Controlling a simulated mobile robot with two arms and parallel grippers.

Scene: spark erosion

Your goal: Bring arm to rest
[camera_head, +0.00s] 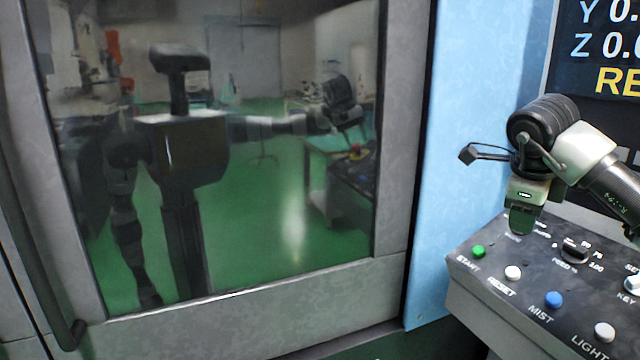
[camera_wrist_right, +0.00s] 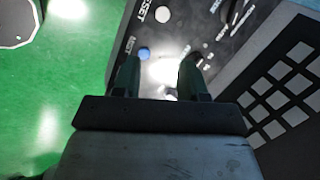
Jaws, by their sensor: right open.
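My right arm comes in from the right edge in the head view and reaches over the control panel (camera_head: 510,285). My right gripper (camera_head: 522,222) points down just above the panel's back part. In the right wrist view its two dark fingers (camera_wrist_right: 158,80) are apart with nothing between them, and the panel's dark face (camera_wrist_right: 185,25) lies beyond them. Whether the fingertips touch the panel cannot be told. My left gripper is not in the head view itself.
The panel carries a green START button (camera_head: 479,251), a white RESET button (camera_head: 513,272), a blue MIST button (camera_head: 553,299) and a white LIGHT button (camera_head: 604,332). A display (camera_head: 600,50) stands behind my arm. The machine's glass door (camera_head: 290,200) mirrors my body. A keypad (camera_wrist_right: 290,95) lies right in the wrist view.

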